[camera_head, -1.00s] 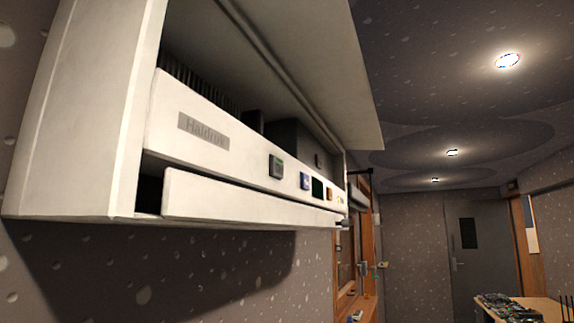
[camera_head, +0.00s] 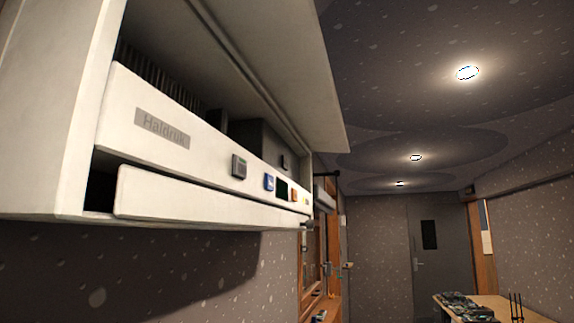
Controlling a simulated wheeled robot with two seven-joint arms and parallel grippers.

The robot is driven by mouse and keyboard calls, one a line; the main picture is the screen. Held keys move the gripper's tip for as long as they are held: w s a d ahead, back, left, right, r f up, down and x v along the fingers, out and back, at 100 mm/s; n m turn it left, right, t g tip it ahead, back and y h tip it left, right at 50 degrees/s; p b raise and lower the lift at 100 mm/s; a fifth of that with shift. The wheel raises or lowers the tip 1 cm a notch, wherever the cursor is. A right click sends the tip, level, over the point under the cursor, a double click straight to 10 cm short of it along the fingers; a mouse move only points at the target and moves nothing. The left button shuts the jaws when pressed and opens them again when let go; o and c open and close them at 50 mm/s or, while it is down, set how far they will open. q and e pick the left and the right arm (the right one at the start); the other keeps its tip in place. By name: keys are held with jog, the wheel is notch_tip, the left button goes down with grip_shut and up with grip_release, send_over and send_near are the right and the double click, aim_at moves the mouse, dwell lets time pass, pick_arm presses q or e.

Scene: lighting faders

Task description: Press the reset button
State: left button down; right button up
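A white wall-mounted unit (camera_head: 72,140) fills the upper left of the head view, with its cover raised. Its front panel carries a grey label plate (camera_head: 162,128). To the right of the label are a grey square button (camera_head: 239,166), a blue button (camera_head: 269,182), a small dark display (camera_head: 282,189) and an orange button (camera_head: 294,195). Any lettering on the buttons is too small to read, so I cannot tell which one is the reset button. Neither of my grippers shows.
A wooden table (camera_head: 500,308) with dark equipment (camera_head: 462,304) stands at the lower right. A grey door (camera_head: 432,255) is in the far wall. A wood-framed opening (camera_head: 312,260) is below and beyond the unit. Open room lies right of the unit.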

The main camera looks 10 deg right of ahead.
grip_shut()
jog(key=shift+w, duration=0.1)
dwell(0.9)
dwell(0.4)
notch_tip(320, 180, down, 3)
jog(key=b, duration=0.3)
